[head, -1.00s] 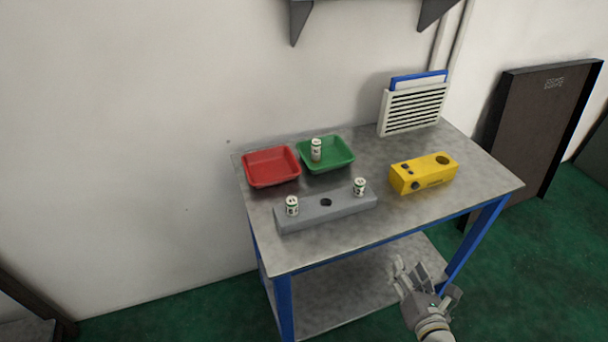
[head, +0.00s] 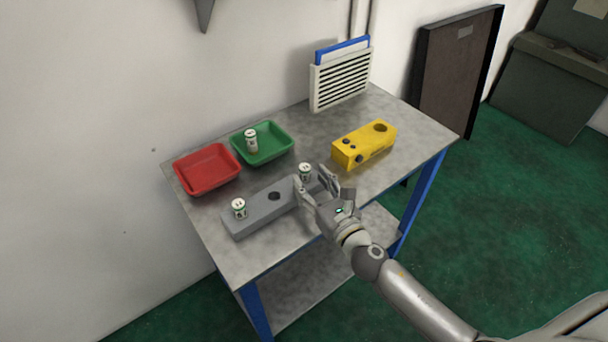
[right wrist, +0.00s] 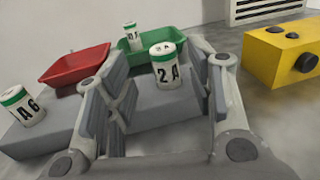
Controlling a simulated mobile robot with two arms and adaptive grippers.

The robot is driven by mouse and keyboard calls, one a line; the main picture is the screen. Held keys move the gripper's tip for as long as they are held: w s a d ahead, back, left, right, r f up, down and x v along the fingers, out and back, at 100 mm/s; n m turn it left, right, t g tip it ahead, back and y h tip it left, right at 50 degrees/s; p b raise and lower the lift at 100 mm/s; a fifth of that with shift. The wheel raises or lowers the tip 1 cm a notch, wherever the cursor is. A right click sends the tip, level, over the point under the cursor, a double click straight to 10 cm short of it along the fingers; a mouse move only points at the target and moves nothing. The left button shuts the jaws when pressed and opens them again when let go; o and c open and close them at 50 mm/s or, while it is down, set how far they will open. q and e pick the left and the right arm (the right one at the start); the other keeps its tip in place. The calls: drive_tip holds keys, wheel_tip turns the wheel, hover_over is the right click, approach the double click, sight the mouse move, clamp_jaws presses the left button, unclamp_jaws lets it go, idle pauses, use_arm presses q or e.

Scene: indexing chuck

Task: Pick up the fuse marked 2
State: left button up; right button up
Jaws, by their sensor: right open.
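The fuse marked 2 (right wrist: 166,72), a white cylinder with a green band, reads "2 A" in the right wrist view. It stands upright at the right end of the grey block (head: 256,212); in the head view the fuse (head: 304,171) is just beyond my fingers. My right gripper (head: 314,184) is open, its fingers on either side of the fuse's line in the right wrist view (right wrist: 160,92). I cannot tell whether they touch it. A second fuse (right wrist: 25,107), marked "A 6", stands at the block's left end (head: 239,209). My left gripper is out of view.
A red tray (head: 184,184) and a green tray (head: 283,153) lie behind the block. A third fuse (head: 251,140) stands in the green tray. A yellow box (head: 364,146) is on the right, with a slatted panel (head: 342,80) behind. The block's middle hole (head: 274,196) is empty.

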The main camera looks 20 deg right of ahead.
sight(307, 172)
drive_tip(key=w, duration=0.5)
drive_tip(key=shift+a+r+p, duration=0.1)
drive_tip(key=shift+a+p, duration=0.15)
drive_tip(key=shift+p, duration=0.15)
drive_tip(key=shift+s, duration=0.1)
drive_tip(key=shift+c, duration=0.2)
drive_tip(key=c, duration=1)
clamp_jaws()
drive_tip(key=shift+r, duration=0.15)
